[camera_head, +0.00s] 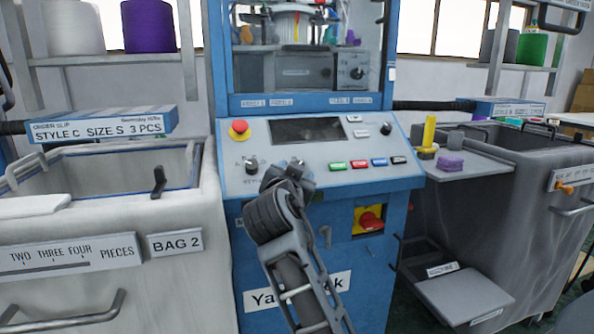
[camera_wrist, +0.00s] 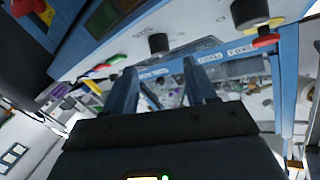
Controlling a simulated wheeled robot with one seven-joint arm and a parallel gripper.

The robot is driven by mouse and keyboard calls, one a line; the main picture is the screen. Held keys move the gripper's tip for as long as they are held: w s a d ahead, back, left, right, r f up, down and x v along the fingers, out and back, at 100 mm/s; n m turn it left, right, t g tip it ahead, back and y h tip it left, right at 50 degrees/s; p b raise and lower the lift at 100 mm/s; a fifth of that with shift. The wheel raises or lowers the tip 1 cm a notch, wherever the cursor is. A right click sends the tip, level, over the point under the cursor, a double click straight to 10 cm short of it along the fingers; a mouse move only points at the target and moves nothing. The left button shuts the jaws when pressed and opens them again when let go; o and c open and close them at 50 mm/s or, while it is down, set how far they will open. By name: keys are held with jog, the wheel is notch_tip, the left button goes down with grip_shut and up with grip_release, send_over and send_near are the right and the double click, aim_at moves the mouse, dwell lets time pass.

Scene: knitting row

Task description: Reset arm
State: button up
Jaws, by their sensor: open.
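My arm reaches up from the bottom of the head view, and my gripper (camera_head: 284,178) is in front of the sloped control panel (camera_head: 230,185) of the blue knitting machine. In the wrist view my gripper (camera_wrist: 162,82) shows two blue fingers apart, with nothing between them. The fingers point toward the machine's front window area. Part of the panel's lower left is hidden behind my gripper in the head view.
A grey-white bin (camera_head: 180,255) labelled BAG 2 stands at left. A grey bin (camera_head: 530,160) and a small shelf (camera_head: 485,175) with a purple block (camera_head: 451,166) are at right. A red emergency knob (camera_head: 239,127) and a red rotary switch (camera_head: 370,221) are on the machine.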

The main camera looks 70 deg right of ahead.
jog(key=shift+v, duration=1.05)
jog(key=s+a+f+n+t+y+p, duration=0.25)
jog(key=a+f+n+t+y, duration=0.2)
jog(key=a+f+n, duration=0.4)
jog(key=s+a+f+n+t+y+p, duration=0.25)
jog(key=a+f+n+t+y, duration=0.2)
jog(key=a, duration=0.75)
jog(key=s+a+n+y+p, duration=0.3)
jog(key=s+a+n+y, duration=0.15)
jog(key=s+a, duration=0.45)
jog(key=s+a+r+y+p, duration=0.1)
jog(key=s+a+r, duration=0.1)
jog(key=s, duration=0.4)
jog(key=s+a+r+n+t+y+p, duration=0.1)
jog(key=s+a+r+y+p, duration=0.1)
jog(key=s, duration=0.4)
notch_tip(320, 180, up, 3)
jog(key=shift+s+a+f, duration=0.1)
jog(key=shift+s+a, duration=0.15)
jog(key=shift+a, duration=0.45)
jog(key=shift+n, duration=0.25)
